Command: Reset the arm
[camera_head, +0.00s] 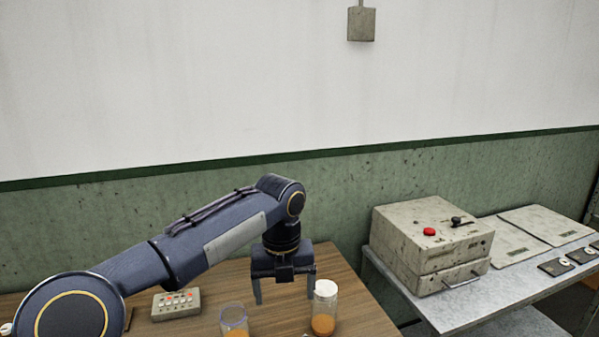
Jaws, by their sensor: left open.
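My left arm comes in from the left and reaches over a wooden table. My left gripper (284,288) points down with its fingers apart and nothing between them. It is above the table, just to the left of a capped clear jar (324,308) with orange contents. A clear open cup (233,318) with orange contents at its bottom stands to the left of the gripper, partly cut off by the lower picture edge. My right gripper does not show.
To the right, a metal bench (405,286) holds a beige machine (415,236) with a red button and flat panels (545,224). A green and white wall (340,212) stands behind.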

